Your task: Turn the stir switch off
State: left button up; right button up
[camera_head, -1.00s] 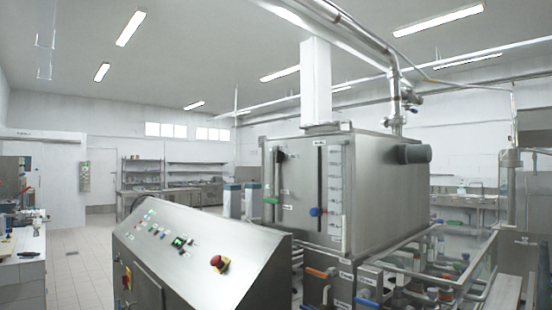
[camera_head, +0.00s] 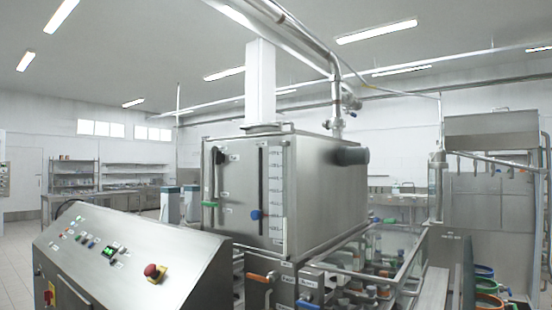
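A sloped steel control panel (camera_head: 150,285) stands at the lower left in the head view. Neither of my grippers shows in this view.
A large steel tank (camera_head: 300,190) with valves and pipes stands right of the panel. Colored buckets (camera_head: 487,285) are at the lower right. Shelves and a counter (camera_head: 125,198) line the back left. Tiled floor (camera_head: 14,255) shows left of the panel.

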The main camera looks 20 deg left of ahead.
aim_at(220, 158)
jog(key=i+j+z, duration=0.1)
jog(key=j+z, duration=0.3)
jog(key=j, duration=0.4)
jog(key=j+z, duration=0.35)
jog(key=j, duration=0.45)
jog(key=k+j+z, duration=0.15)
jog(key=j+z, duration=0.25)
jog(key=j, duration=0.4)
